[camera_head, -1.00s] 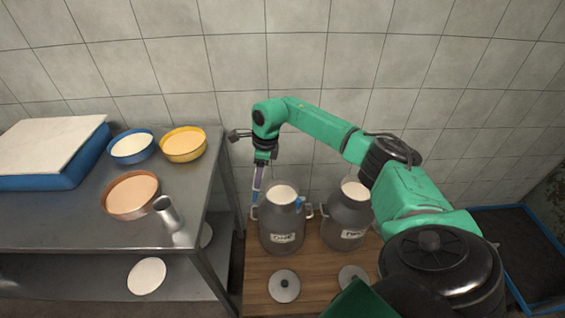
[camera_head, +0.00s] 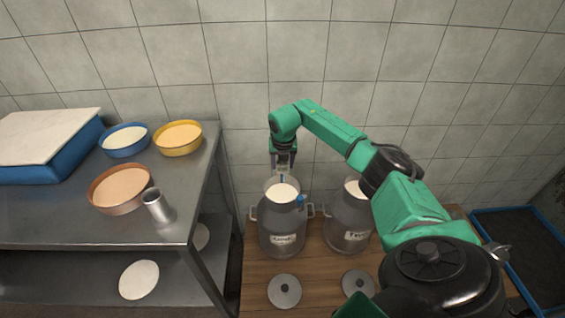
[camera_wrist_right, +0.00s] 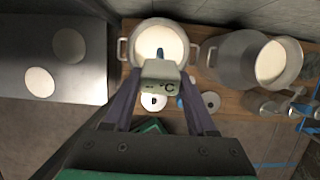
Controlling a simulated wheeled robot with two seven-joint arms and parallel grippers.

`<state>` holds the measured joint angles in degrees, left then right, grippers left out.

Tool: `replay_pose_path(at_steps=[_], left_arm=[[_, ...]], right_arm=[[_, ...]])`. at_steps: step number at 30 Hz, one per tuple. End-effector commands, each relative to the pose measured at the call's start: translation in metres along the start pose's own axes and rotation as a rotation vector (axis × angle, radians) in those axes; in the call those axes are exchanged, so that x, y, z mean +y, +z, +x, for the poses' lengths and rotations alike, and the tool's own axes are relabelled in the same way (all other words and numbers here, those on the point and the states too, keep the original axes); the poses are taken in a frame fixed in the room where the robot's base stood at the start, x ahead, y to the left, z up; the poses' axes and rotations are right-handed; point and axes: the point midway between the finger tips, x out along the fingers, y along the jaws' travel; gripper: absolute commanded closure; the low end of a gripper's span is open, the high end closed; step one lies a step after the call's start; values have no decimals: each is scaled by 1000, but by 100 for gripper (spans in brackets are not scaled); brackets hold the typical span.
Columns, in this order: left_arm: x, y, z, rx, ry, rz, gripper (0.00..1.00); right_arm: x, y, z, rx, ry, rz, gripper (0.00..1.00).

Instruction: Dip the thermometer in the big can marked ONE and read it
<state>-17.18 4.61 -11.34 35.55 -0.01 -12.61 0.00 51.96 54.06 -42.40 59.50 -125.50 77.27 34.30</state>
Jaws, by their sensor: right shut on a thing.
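My right gripper (camera_head: 284,168) points down over the mouth of the left grey milk can (camera_head: 283,228). In the right wrist view its fingers (camera_wrist_right: 160,98) are shut on the thermometer (camera_wrist_right: 160,78), a pale block marked °C with a dark blue part over the milk. I cannot tell whether its tip is in the milk. The left can is open and holds white milk (camera_wrist_right: 160,42); its front label is too small to read surely. A second open can (camera_head: 348,226) with milk stands to its right, also labelled. My left gripper is not in view.
Both cans stand on a wooden platform (camera_head: 320,272) with two round lids (camera_head: 284,291) in front. A small blue piece (camera_head: 300,198) sits at the left can's rim. A metal table (camera_head: 70,220) at left bears bowls and a metal cup (camera_head: 156,206). A tiled wall is behind.

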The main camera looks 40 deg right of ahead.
Motion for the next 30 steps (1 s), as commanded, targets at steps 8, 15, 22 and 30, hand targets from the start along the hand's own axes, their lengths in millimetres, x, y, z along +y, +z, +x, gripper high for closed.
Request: replay_pose_path(at_steps=[8,15,22,30], left_arm=[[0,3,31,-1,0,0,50],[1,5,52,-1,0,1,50],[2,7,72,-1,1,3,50],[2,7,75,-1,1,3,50]], right_arm=[[0,-12,38,1,0,-2,100],[1,-21,67,1,1,-2,100],[1,-29,92,1,2,-2,100],[0,-31,98,1,1,-2,100]])
